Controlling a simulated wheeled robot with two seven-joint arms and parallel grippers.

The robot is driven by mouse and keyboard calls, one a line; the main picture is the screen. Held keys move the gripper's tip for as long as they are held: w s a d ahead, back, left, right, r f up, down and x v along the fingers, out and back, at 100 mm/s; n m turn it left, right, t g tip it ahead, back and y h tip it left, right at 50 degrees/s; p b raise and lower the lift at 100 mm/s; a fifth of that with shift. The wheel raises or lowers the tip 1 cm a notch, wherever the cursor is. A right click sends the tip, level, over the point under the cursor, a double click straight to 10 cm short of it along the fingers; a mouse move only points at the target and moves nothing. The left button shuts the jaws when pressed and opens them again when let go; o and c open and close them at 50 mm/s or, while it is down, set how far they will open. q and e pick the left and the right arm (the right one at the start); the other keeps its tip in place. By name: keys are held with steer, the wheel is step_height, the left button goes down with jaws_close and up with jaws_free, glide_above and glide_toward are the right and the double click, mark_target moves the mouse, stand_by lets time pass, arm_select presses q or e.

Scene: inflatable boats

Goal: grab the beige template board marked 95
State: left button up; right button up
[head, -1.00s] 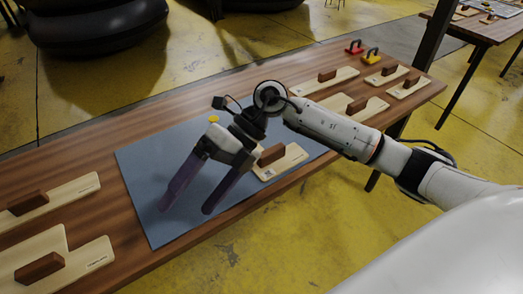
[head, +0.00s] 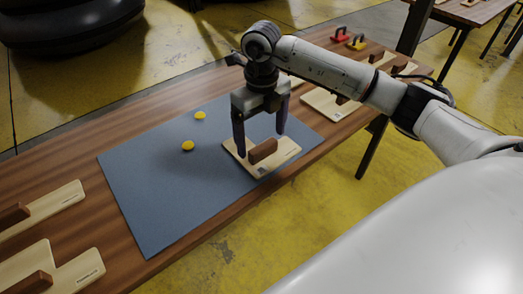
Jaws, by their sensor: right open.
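A beige template board (head: 282,158) with a brown block handle (head: 263,151) lies flat on the blue-grey mat (head: 150,195), near the mat's right end. Its marking is too small to read. My right gripper (head: 260,146) points down over this board, its two purple fingers open on either side of the handle. The left finger reaches close to the board; I cannot tell whether either finger touches it. My left gripper is not in view.
Two yellow round pieces (head: 188,146) lie on the mat. More beige boards with brown handles lie on the wooden table (head: 75,170) at left (head: 45,207) and at right (head: 325,104), partly behind my arm. Red (head: 340,35) and yellow (head: 357,43) handled tools sit at the far end.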

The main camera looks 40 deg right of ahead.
mark_target(261, 144)
step_height(261, 144, down, 3)
steer(key=shift+f, duration=0.15)
steer(key=shift+w, duration=0.1)
steer(key=c, duration=1.2)
